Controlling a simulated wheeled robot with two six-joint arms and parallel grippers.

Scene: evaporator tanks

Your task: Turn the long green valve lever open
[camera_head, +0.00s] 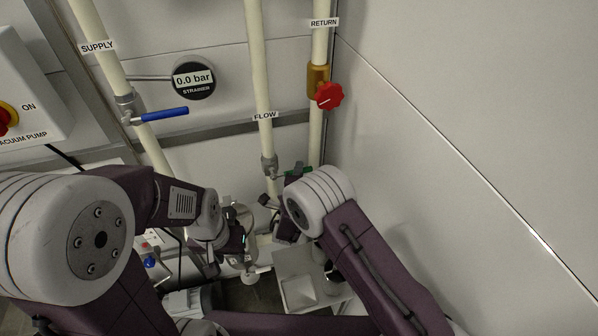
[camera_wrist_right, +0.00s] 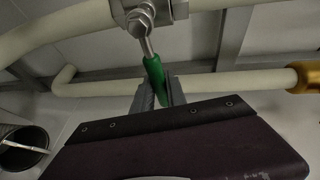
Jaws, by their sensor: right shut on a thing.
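The green valve lever (camera_wrist_right: 154,78) runs down from a metal valve (camera_wrist_right: 146,14) on a cream pipe in the right wrist view. My right gripper (camera_wrist_right: 158,92) is shut on the lever's lower part, with a finger on each side of it. In the head view only a small part of the green lever (camera_head: 305,171) shows, beside the valve on the FLOW pipe (camera_head: 259,80); my right wrist partly hides it. My left gripper (camera_head: 240,240) is low in the middle, apart from the green lever. Its fingers are too small and dark to read.
A blue lever (camera_head: 165,115) sits on the SUPPLY pipe (camera_head: 100,45). A red knob (camera_head: 329,96) is on the RETURN pipe, near the right wall (camera_head: 470,130). A strainer gauge (camera_head: 194,81) reads 0.0 bar. A grey box (camera_head: 298,290) stands below my grippers.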

